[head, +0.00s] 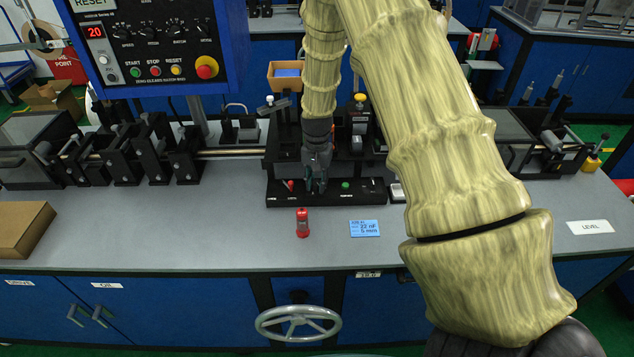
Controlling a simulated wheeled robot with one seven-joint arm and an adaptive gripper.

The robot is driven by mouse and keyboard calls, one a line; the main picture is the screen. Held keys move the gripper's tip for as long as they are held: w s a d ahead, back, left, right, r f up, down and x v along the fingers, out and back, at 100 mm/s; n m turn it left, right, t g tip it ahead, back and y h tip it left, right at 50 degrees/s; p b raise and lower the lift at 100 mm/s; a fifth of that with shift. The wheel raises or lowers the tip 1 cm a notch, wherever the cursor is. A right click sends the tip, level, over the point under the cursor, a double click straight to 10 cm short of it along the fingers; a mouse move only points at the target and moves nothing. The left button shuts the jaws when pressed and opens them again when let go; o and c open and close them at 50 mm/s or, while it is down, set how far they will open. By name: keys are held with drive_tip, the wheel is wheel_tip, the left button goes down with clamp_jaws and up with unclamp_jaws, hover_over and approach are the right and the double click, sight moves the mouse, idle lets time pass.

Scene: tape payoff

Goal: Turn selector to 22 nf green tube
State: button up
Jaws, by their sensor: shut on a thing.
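My gripper (317,184) points down over the black machine base (275,200) at the middle of the bench. It is shut on a small part at the front of that base, apparently the selector, which the fingers hide. The selector's pointer and marks cannot be read. A small red part (289,184) shows left of the fingers and a green one (346,184) right of them. A blue card (364,228) on the bench reads 22 nF, 5 mm. I cannot make out a green tube.
A red object (303,224) stands on the bench in front of the base. A control panel (155,45) showing 20 hangs at the upper left. Black fixtures (125,155) line the left rear. A cardboard box (22,228) lies at the left edge. The front bench surface is mostly clear.

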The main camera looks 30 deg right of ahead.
sight(317, 182)
drive_tip(key=shift+n, duration=0.6)
drive_tip(key=o, duration=0.8)
drive_tip(key=shift+c, duration=0.2)
drive_tip(key=shift+r, duration=0.1)
wheel_tip(317, 182, up, 12)
idle(0.4)
